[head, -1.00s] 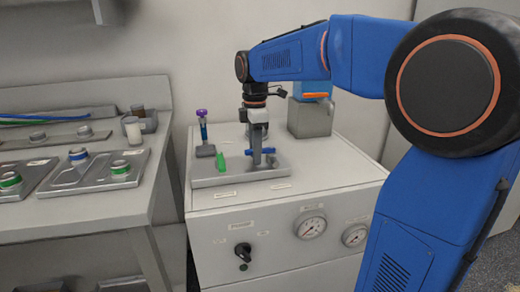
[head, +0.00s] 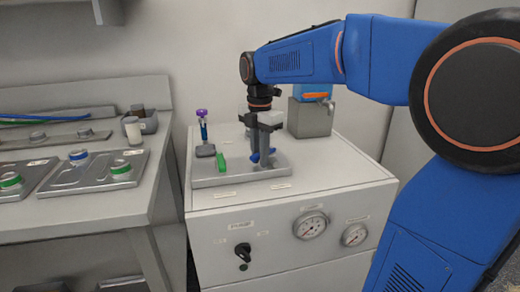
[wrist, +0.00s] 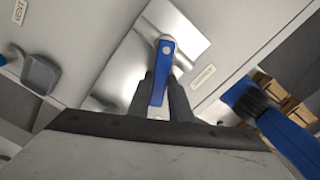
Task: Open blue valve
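The blue valve handle (head: 256,157) is on the grey tray-like panel (head: 240,178) on top of the white cabinet. My gripper (head: 264,160) points down over it, and its fingers hide part of the handle. In the wrist view the blue handle (wrist: 163,70) runs lengthwise between my two dark fingers (wrist: 162,90), one on each side. The fingers look closed on it, with no clear gap. A green valve handle (head: 221,162) stands apart to the left on the same panel.
A purple-topped tube (head: 202,125) stands behind the green handle. A grey box with an orange-handled tap (head: 315,96) is at the back right. The cabinet front carries a black knob (head: 243,250) and gauges (head: 311,226). A steel bench (head: 100,210) is at left.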

